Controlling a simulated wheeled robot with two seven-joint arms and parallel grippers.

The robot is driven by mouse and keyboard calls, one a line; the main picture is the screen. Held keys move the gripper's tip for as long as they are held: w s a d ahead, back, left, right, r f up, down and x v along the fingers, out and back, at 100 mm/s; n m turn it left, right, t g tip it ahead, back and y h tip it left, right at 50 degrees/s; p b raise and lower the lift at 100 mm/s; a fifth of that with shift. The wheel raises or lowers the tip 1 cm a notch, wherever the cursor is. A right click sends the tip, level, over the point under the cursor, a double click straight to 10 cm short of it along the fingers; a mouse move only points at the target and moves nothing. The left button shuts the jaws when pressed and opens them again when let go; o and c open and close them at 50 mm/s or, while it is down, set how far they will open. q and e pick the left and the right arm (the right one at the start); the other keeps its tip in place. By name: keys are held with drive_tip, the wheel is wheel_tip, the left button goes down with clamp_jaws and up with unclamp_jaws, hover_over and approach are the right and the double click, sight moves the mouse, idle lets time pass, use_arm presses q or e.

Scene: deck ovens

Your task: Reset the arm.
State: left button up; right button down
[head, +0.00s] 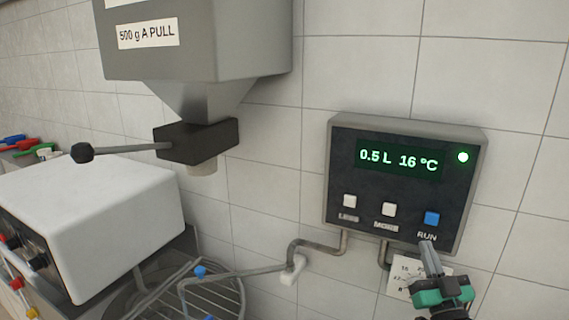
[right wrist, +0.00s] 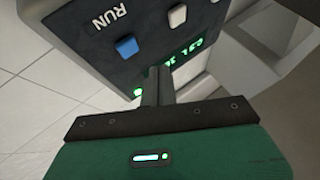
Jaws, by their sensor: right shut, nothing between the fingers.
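My right gripper (head: 428,258) is shut and empty. It is just below the control box (head: 342,160) on the tiled wall, with its fingertips under the blue RUN button (head: 431,218) in the head view. In the right wrist view the shut fingers (right wrist: 158,86) point at the box's face, near the blue button (right wrist: 126,47); I cannot tell whether they touch the box. The box's display (head: 400,160) reads 0.5 L 16 °C, and a green light (head: 463,157) is lit. My left gripper is not in view.
A grey hopper (head: 245,40) labelled "500 g A PULL" hangs at upper left, with a black-knobbed lever (head: 125,149). A white machine (head: 90,215) stands below left. Pipes (head: 320,247) run along the wall under the box.

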drive_tip(key=s+a+f+g, duration=0.4)
drive_tip(key=s+f+g, duration=0.15)
drive_tip(key=f, duration=0.55)
drive_tip(key=s+a+f+g, duration=0.3)
drive_tip(key=s+f+g, duration=0.25)
drive_tip(key=f, duration=0.55)
drive_tip(key=s+a+f+n+g, duration=0.1)
drive_tip(key=s+a+f+g, duration=0.15)
drive_tip(key=s, duration=0.35)
drive_tip(key=s+a+f+g, duration=0.1)
drive_tip(key=s+f+g, duration=0.25)
drive_tip(key=s, duration=0.35)
drive_tip(key=s+a+f+n+g, duration=0.1)
drive_tip(key=s+a+f+g, duration=0.1)
drive_tip(key=s+f+g, duration=0.3)
wheel_tip(320, 180, down, 30)
drive_tip(key=s, duration=0.1)
drive_tip(key=s+d+f, duration=0.1)
drive_tip(key=s+f, duration=0.8)
drive_tip(key=s+d+f+g, duration=0.1)
drive_tip(key=s+d+f, duration=0.1)
drive_tip(key=s+f, duration=0.8)
drive_tip(key=shift+d+n+b, duration=0.3)
drive_tip(key=shift+b, duration=0.05)
idle(0.4)
